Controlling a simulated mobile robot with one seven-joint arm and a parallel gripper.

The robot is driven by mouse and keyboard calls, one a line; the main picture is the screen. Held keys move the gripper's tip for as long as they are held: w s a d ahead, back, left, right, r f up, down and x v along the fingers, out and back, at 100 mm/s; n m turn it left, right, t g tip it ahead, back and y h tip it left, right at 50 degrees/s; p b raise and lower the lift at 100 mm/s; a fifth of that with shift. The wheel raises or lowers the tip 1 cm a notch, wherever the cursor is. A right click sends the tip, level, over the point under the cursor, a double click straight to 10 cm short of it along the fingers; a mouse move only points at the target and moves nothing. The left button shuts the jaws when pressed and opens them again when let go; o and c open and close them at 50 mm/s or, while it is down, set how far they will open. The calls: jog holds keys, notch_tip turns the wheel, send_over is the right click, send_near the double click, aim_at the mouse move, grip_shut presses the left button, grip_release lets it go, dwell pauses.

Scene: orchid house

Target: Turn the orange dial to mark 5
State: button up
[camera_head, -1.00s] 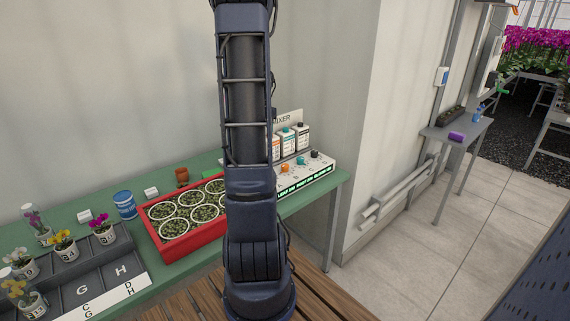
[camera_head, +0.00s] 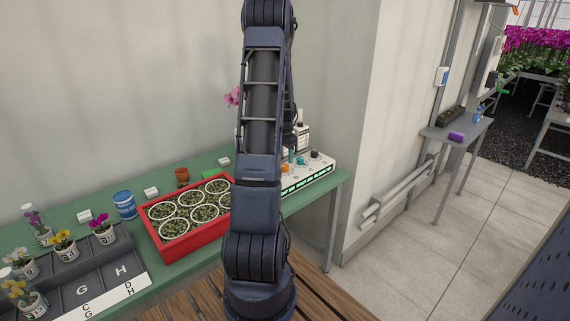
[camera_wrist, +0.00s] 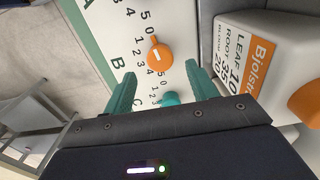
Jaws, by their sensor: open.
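The orange dial (camera_wrist: 159,57) sits on the white mixer panel in the wrist view, with a pale pointer line and printed numbers 0 to 5 beside it. I cannot tell exactly which number the line meets. It also shows beside my arm in the head view (camera_head: 285,168). My gripper (camera_wrist: 161,74) is open, its two teal fingers apart, with the orange dial just beyond the tips and nothing held. A teal dial (camera_wrist: 170,98) shows between the fingers, partly hidden by the gripper body. The mixer (camera_head: 312,176) stands at the green bench's right end, partly hidden by my arm.
A white bottle (camera_wrist: 245,62) with an orange label stands close to the right finger. A black dial (camera_head: 315,154) is on the mixer's right. A red tray (camera_head: 188,252) of pots stands left of my arm. The wall rises behind the bench.

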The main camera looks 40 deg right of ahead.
aim_at(285, 165)
jog(key=shift+f, duration=2.1)
jog(key=c, duration=1)
